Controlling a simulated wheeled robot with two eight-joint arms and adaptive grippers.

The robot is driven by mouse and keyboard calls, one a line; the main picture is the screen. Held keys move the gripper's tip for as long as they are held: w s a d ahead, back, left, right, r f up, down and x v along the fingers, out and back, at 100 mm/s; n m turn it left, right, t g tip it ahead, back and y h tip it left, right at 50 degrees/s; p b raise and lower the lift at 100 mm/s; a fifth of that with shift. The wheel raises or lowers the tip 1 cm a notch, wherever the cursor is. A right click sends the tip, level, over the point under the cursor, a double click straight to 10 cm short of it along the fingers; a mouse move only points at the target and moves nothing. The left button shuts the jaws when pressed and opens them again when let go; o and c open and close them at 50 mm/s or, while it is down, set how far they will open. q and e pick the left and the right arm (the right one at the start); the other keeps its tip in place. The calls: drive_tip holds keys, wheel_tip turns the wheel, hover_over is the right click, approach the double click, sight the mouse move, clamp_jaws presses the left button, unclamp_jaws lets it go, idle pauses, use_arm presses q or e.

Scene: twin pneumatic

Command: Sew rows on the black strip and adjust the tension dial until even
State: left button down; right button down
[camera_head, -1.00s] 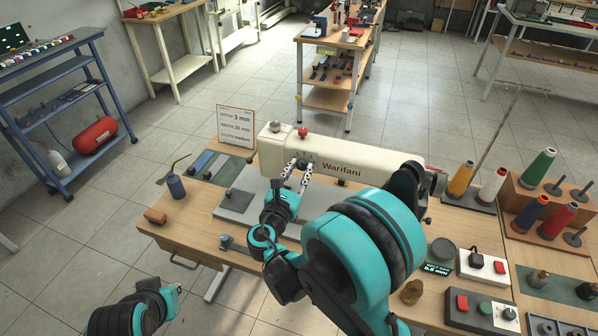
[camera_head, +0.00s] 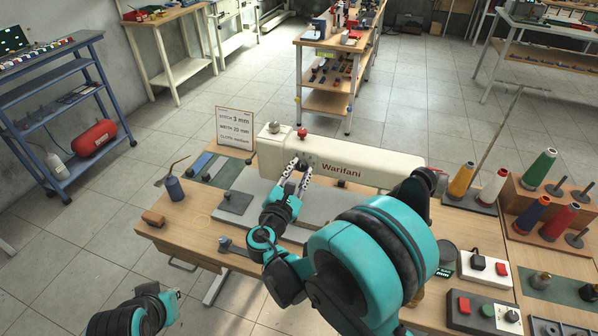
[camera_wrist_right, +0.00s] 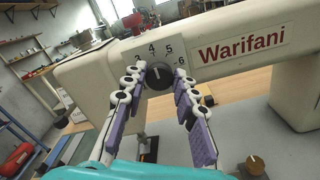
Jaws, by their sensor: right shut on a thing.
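The white Warifani sewing machine (camera_head: 352,167) stands on the wooden sewing table, with a grey work plate (camera_head: 262,188) at its base. Its black tension dial (camera_wrist_right: 158,75) sits on a numbered scale on the machine's head in the right wrist view. My right gripper (camera_head: 299,165) is shut on the dial, one purple-padded finger on each side of it. A dark piece (camera_wrist_right: 148,148) shows low behind the fingers; I cannot tell whether it is the black strip. Of my left arm only a teal and black part shows at bottom left; its fingers are out of view.
An oil can (camera_head: 174,187) and a brown block (camera_head: 153,218) are at the table's left. Thread cones (camera_head: 461,180) and a switch box with red and green buttons (camera_head: 484,310) are at the right.

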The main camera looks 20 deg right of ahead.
drive_tip(key=c, duration=1.2)
unclamp_jaws()
drive_tip(key=v, duration=1.2)
